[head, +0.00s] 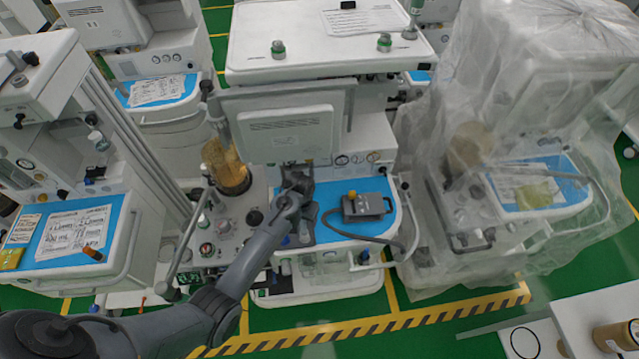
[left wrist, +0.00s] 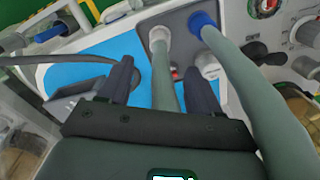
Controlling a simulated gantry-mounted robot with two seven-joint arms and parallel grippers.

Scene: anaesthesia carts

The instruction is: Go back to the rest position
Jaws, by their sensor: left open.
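My left arm comes in from the lower left in the head view. Its gripper (head: 297,185) is over the middle anaesthesia cart, at the left edge of the blue worktop (head: 335,190). In the left wrist view the gripper (left wrist: 161,70) is open, its two dark fingers apart. A grey-green hose (left wrist: 163,75) with a white end shows between the fingers; I cannot tell if either finger touches it. A second hose (left wrist: 235,70) with a blue end runs to the right of the fingers. My right gripper is not in view.
A dark box with a handle (head: 362,208) lies on the blue worktop, right of the gripper. A yellowish canister (head: 226,163) stands close on the left. A plastic-covered cart (head: 530,120) is at right, another cart (head: 75,225) at left. Green floor shows in front.

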